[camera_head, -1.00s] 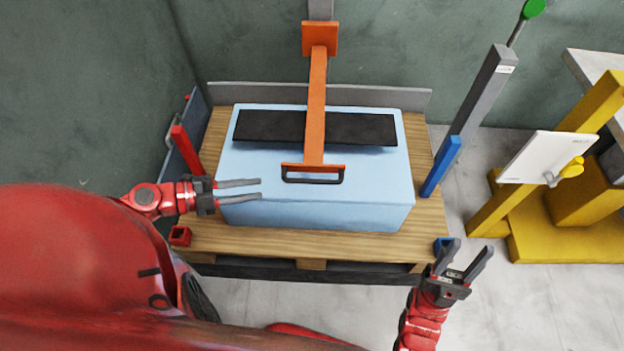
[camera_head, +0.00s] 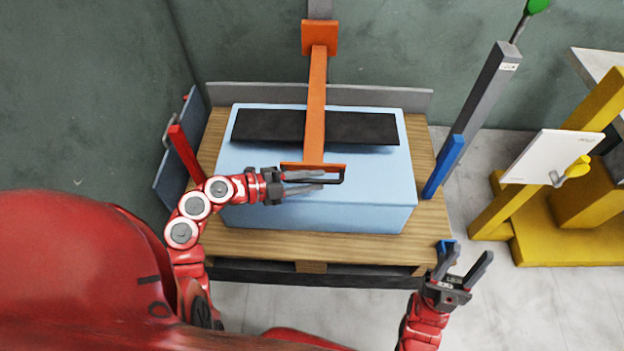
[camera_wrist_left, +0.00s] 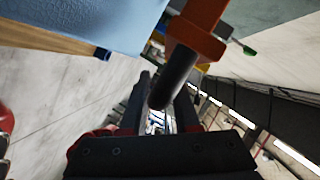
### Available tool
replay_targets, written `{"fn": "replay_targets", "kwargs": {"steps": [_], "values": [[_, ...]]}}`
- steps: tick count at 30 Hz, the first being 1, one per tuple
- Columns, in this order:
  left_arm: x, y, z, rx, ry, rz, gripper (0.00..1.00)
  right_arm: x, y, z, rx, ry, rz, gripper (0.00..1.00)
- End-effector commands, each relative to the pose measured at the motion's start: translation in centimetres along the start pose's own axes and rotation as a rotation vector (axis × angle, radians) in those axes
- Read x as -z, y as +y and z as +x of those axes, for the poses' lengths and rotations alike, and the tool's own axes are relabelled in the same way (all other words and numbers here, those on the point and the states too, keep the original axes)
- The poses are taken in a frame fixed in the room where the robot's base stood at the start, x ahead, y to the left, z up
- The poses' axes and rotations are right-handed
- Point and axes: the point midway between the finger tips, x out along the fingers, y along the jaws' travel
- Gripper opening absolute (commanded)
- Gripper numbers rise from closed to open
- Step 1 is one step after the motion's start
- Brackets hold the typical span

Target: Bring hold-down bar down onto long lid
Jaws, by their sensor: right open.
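The orange hold-down bar (camera_head: 317,100) reaches forward from an orange bracket at the wall, above a long black plate (camera_head: 270,125), which I take for the long lid. The plate shows on the light blue block (camera_head: 340,205); whether bar and plate touch is unclear. The bar's front end carries a black handle (camera_head: 335,180), also in the left wrist view (camera_wrist_left: 172,82). My left gripper (camera_head: 318,181) is open at the handle; in the wrist view the handle reaches between its fingers, with gaps showing. My right gripper (camera_head: 468,268) is open and empty, right of the pallet's front corner.
The block stands on a wooden pallet (camera_head: 300,246). A red post (camera_head: 186,153) rises at its left and a blue post (camera_head: 443,166) at its right, by a leaning grey bar (camera_head: 482,95). A yellow stand (camera_head: 560,220) is further right.

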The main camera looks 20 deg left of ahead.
Motion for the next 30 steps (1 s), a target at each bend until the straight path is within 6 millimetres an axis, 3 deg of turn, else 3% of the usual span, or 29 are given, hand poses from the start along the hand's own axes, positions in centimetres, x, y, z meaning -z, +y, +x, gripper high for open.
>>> {"fn": "replay_targets", "kwargs": {"steps": [3, 8, 30], "values": [[0.02, -0.01, -0.02, 0.0, 0.0, 0.0, 0.28, 0.0, 0.0, 0.01, 0.0, 0.0, 0.0, 0.47], [0.03, -0.02, -0.03, 0.0, 0.001, 0.0, 0.0, 0.01, 0.0, 0.01, 0.0, 0.0, 0.0, 0.47], [0.07, -0.05, -0.03, 0.0, 0.002, 0.001, 0.0, 0.0, 0.0, 0.01, 0.0, 0.0, 0.0, 0.47]]}}
